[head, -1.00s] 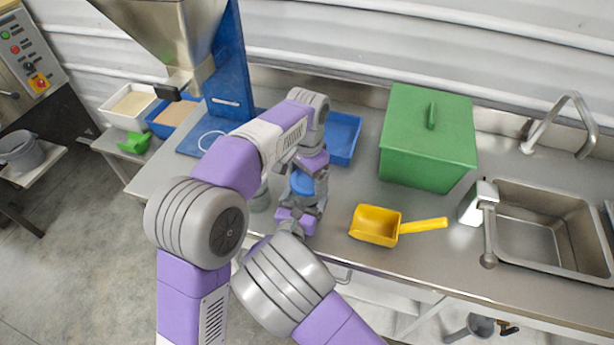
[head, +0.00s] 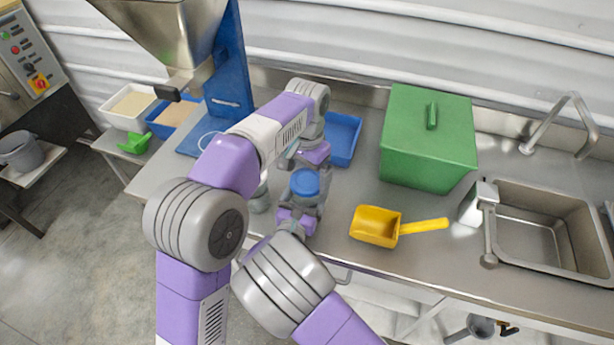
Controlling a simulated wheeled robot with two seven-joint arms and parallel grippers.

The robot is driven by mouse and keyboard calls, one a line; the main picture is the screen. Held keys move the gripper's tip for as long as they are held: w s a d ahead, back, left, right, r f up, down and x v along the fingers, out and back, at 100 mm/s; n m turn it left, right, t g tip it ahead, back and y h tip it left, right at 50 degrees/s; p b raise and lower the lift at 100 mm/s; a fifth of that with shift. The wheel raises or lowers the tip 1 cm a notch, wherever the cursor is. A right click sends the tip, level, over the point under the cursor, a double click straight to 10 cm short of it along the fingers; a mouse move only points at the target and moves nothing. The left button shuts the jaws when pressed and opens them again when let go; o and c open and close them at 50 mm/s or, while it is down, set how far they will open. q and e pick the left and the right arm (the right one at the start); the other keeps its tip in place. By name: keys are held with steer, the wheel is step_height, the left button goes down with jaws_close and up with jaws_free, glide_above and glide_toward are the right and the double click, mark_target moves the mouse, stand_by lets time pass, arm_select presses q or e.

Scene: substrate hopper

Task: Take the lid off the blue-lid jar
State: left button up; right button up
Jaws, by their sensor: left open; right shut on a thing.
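My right gripper is shut on the jar from the front. My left gripper (head: 292,161) is open and empty, just behind the lid and apart from it, at the end of the arm that arches over from the left. Its fingertips are only partly visible.
Another jar (head: 260,198) stands close to the left, partly hidden by my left arm. A blue tray (head: 344,138) lies behind. A yellow scoop (head: 376,227) and a green lidded box (head: 428,150) are to the right, then a sink (head: 548,225). A hopper (head: 165,35) stands back left.

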mark_target(309, 181)
arm_select(q)
step_height(309, 181, up, 2)
steer(key=shift+r, duration=0.15)
steer(key=m, duration=0.4)
steer(key=shift+s+d+r, duration=0.1)
steer(key=shift+d, duration=0.1)
steer(key=m, duration=0.4)
steer(key=shift+d+r+m, duration=0.1)
steer(key=shift+r+m, duration=0.2)
steer(key=shift+m, duration=0.1)
steer(key=m, duration=0.2)
steer(key=r+m, duration=0.1)
steer(key=m, duration=0.2)
steer(key=r+m, duration=0.1)
steer(key=m, duration=0.3)
steer(key=shift+a+r, duration=0.2)
steer(key=shift+a, duration=0.1)
steer(key=shift+f, duration=3.85)
